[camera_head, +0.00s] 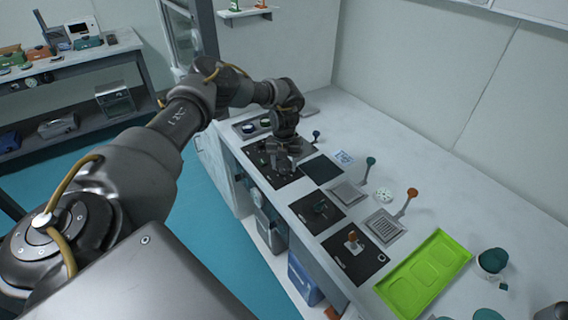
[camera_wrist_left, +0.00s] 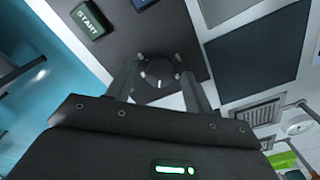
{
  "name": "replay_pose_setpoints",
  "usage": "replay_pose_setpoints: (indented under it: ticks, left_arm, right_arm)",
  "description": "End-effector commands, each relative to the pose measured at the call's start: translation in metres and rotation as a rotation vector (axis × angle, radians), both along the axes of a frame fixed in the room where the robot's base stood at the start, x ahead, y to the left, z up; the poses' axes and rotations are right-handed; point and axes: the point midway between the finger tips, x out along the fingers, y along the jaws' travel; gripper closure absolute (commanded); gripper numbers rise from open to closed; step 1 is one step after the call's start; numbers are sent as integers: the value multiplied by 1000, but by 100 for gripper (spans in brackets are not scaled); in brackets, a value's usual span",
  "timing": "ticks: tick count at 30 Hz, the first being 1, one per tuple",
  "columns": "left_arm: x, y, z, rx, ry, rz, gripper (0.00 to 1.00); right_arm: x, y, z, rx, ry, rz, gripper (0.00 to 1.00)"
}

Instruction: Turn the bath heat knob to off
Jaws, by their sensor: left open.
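The dark round knob (camera_wrist_left: 158,74) with a white pointer mark sits on a black control panel (camera_wrist_left: 118,50). No label reading bath heat or off can be made out. My left gripper (camera_wrist_left: 160,68) is open, with one finger on each side of the knob; I cannot tell whether the fingers touch it. In the head view my left gripper (camera_head: 283,163) points down over the black panel (camera_head: 288,181) near the far end of the bench, and hides the knob there. My right gripper is not in view.
A green START button (camera_wrist_left: 91,21) sits on the same panel. Nearer on the bench are a black mat (camera_head: 322,168), two more black panels with knobs, upright levers with teal (camera_head: 370,161) and orange (camera_head: 412,192) tops, and a lime green tray (camera_head: 428,268). A wall runs behind.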

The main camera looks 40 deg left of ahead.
Motion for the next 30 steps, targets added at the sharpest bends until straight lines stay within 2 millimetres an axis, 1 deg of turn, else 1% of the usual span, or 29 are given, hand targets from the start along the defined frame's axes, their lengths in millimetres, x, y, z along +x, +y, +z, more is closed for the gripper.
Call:
replay_pose_setpoints:
  ticks: [4,11,14,21,22,30]
  left_arm:
    - [0,0,-7,1,1,0,48]
    - [0,0,-8,0,0,-1,48]
    - [0,0,-8,0,0,-1,58]
    - [0,0,-7,1,1,-1,90]
    - [0,0,-7,1,1,-1,92]
    - [0,0,-7,1,-1,32,92]
  right_arm:
    - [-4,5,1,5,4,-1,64]
    - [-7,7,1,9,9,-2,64]
    - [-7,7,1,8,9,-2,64]
    - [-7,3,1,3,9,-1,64]
    - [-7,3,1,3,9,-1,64]
    - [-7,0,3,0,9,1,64]
